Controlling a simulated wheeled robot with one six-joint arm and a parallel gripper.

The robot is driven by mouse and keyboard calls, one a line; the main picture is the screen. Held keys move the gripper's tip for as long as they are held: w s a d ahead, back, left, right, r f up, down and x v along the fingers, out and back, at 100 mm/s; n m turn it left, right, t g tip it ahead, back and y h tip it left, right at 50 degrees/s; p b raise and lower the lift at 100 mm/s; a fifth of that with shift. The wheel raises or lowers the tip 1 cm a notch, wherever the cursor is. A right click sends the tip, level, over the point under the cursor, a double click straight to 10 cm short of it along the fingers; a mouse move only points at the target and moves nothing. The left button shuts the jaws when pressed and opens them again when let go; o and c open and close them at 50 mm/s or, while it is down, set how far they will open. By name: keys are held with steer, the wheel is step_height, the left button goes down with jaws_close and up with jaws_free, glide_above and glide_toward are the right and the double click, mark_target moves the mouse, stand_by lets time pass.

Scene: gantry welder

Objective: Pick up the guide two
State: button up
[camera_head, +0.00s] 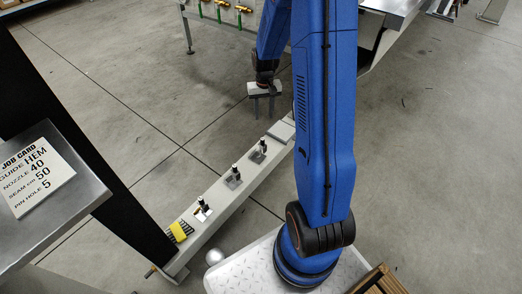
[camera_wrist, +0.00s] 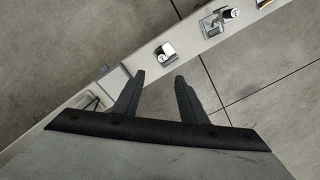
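My gripper (camera_head: 264,106) hangs open and empty above the floor, past the far part of a long pale beam. In the wrist view its two dark fingers (camera_wrist: 160,78) are spread apart with nothing between them. Several small metal pieces with black knobs stand in a row on the beam: a near one (camera_head: 203,211), a middle one (camera_head: 233,178) and a far one (camera_head: 258,152). The wrist view shows a small metal block (camera_wrist: 165,54) just beyond the fingertips and a wider piece (camera_wrist: 218,24) farther right. No label shows which one is guide two.
The beam (camera_head: 222,203) also carries a yellow piece (camera_head: 180,231) at its near end and a flat plate (camera_head: 282,130) at its far end. A job card (camera_head: 35,178) reading "GUIDE HEM" lies on a metal surface at left. A dark post (camera_head: 85,150) stands beside it. Open floor lies around.

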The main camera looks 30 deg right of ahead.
glide_above(263, 138)
step_height(263, 138, down, 11)
steer(key=shift+d, duration=0.1)
steer(key=shift+a+f, duration=0.15)
steer(key=shift+f, duration=1.25)
steer(key=shift+a+f, duration=0.1)
steer(key=shift+f, duration=1.25)
steer(key=shift+c, duration=0.5)
jaws_close()
